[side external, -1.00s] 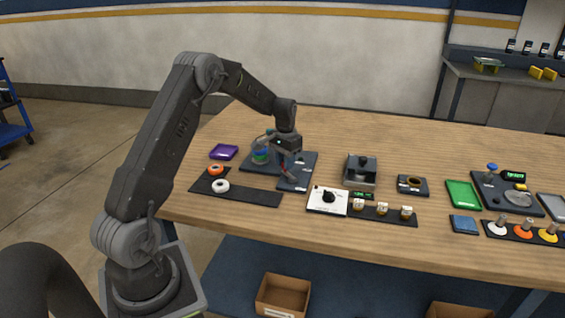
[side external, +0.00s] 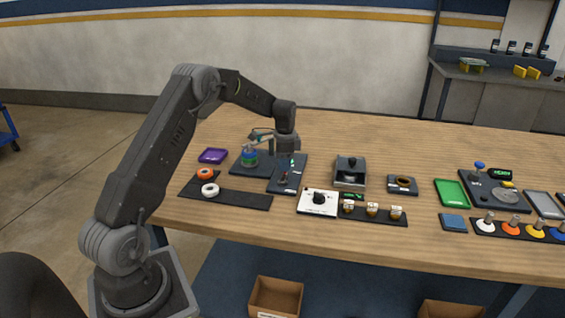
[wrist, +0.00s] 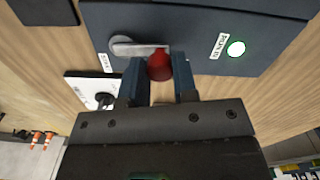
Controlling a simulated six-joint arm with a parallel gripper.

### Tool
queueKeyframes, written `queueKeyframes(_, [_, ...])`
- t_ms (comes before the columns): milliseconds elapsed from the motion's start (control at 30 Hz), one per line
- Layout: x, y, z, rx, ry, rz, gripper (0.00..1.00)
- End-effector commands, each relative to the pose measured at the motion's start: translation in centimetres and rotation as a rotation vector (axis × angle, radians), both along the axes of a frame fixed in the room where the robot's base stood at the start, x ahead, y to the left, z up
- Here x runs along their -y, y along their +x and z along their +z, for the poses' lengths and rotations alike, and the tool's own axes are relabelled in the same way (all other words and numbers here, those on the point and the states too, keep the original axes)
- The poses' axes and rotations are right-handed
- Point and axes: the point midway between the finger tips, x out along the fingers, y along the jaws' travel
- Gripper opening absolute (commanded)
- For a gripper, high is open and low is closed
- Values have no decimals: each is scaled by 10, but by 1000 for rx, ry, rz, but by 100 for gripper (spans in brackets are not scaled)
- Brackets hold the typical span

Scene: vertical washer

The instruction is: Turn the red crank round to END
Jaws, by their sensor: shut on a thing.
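The red crank knob (wrist: 159,66) sits between my gripper's two fingers (wrist: 159,84) in the wrist view. Its grey crank arm (wrist: 140,49) runs left from the knob to a round pivot (wrist: 122,46) on a dark plate (wrist: 195,30). My gripper is shut on the knob. A small light (wrist: 236,48), white with a green rim, shows on the plate, with a white label beside it that I cannot read surely. In the side view my gripper (side external: 287,163) points down over the dark crank plate (side external: 279,187); the knob is hard to make out there.
A white dial panel (side external: 311,209) stands in front and right of the crank plate.

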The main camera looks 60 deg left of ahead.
Motion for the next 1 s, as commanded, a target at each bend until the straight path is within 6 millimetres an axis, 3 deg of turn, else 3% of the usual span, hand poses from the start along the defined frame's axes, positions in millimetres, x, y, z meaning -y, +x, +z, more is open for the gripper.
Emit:
queueKeyframes(667, [2, 2, 0, 0, 0, -65, 3])
queueKeyframes(700, [2, 2, 0, 0, 0, -65, 29])
queueKeyframes(933, [2, 2, 0, 0, 0, -64, 51])
queueKeyframes(1000, [2, 2, 0, 0, 0, -64, 53])
